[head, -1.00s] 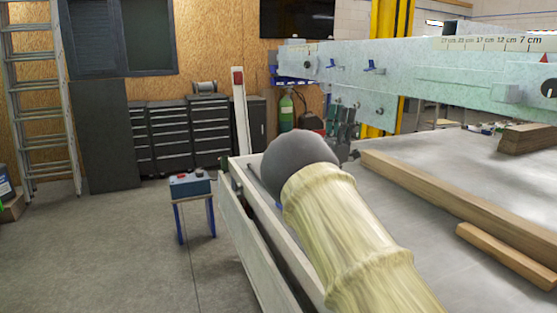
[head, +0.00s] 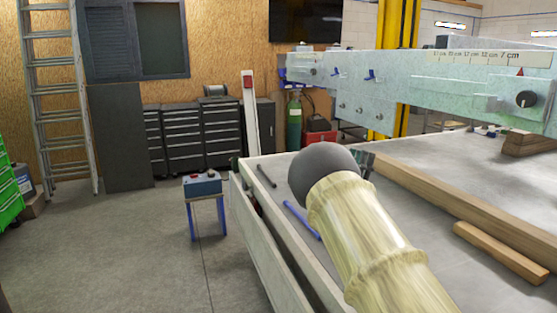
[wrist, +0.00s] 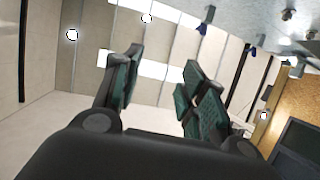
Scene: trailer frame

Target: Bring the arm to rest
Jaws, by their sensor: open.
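My arm, in a pale cream sleeve with a dark grey round joint, reaches up from the lower right of the head view. My gripper is mostly hidden behind that joint; only a small dark part (head: 367,160) shows at its right edge. In the wrist view my gripper (wrist: 160,85) has its two green-padded fingers spread wide apart. Nothing is between them but the far wall and ceiling lights. My gripper is open and empty and touches nothing that I can see.
The trailer bed (head: 400,215) lies under my arm, with a long wooden beam (head: 450,205) and a shorter plank (head: 500,252). A blue rod (head: 301,219) lies near its left wall. A pale panel (head: 420,90) spans behind.

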